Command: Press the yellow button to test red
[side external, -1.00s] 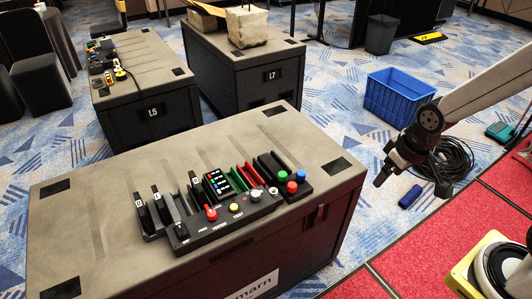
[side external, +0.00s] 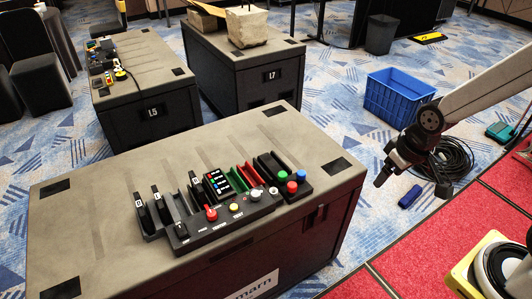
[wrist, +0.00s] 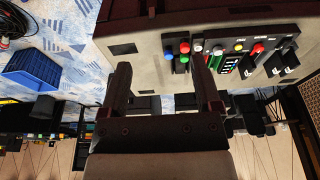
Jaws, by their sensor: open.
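A black control panel (side external: 227,222) lies near the front edge of the nearest grey case. The yellow button (side external: 234,207) is on the panel, between a red knob (side external: 211,214) on its left and a pale knob (side external: 256,194) on its right. It also shows in the wrist view (wrist: 238,47). A small screen with coloured marks (side external: 219,183) stands behind it. A separate block to the right carries a green, a red and a blue button (side external: 301,175). My gripper (side external: 380,184) is open and empty, right of the case and well apart from the yellow button.
The case (side external: 100,215) has free top surface on the left and back. Labelled black modules (side external: 162,208) stand upright left of the panel. A blue crate (side external: 398,97) and a coiled black cable (side external: 452,160) lie on the carpet behind my gripper. Two more cases stand farther back.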

